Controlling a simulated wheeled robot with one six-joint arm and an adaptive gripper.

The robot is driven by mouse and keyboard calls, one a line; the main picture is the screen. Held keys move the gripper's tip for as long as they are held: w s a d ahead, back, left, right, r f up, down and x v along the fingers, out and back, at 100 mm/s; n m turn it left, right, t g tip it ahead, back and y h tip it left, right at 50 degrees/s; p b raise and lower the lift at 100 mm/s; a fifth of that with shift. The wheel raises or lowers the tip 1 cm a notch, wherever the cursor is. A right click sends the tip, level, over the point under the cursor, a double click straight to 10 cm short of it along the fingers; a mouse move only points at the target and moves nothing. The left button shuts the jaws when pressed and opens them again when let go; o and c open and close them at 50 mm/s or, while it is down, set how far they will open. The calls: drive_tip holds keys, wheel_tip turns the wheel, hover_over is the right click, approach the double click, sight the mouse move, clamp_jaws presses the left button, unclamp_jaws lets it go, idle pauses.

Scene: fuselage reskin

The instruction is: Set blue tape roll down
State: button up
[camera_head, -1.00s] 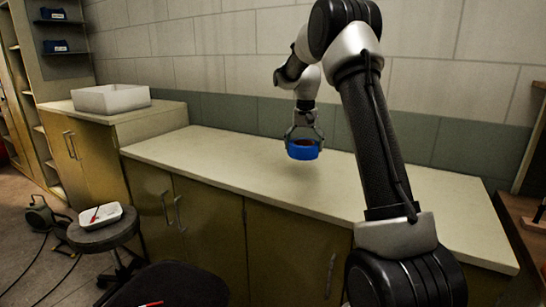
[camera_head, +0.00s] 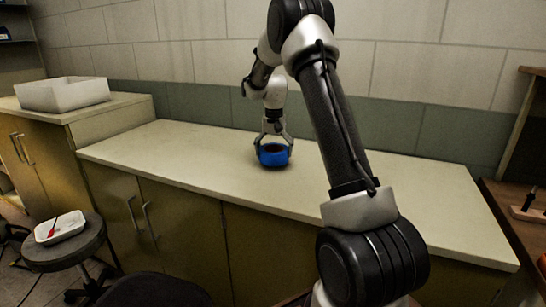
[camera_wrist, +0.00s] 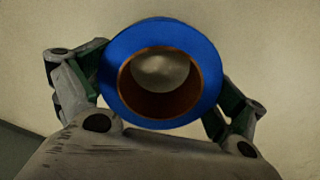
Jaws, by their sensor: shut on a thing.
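The blue tape roll (camera_head: 273,156) has a blue outside and a brown core. It is at or just above the pale countertop (camera_head: 190,160); I cannot tell whether it touches. My gripper (camera_head: 273,148) is above the roll, with its fingers shut on two opposite sides of it. In the wrist view the roll (camera_wrist: 123,82) fills the space between the fingers (camera_wrist: 160,90). The pale counter surface shows through its hole.
The counter is clear around the roll. A white bin (camera_head: 64,94) stands on the higher cabinet at the left. A round stool (camera_head: 68,251) with a white tray (camera_head: 60,228) stands in front at the left. A brown bench (camera_head: 512,215) is at the right, and the tiled wall (camera_head: 200,60) is behind.

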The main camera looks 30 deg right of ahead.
drive_tip(key=shift+f, duration=0.95)
drive_tip(key=shift+f, duration=0.1)
drive_tip(key=o, duration=0.7)
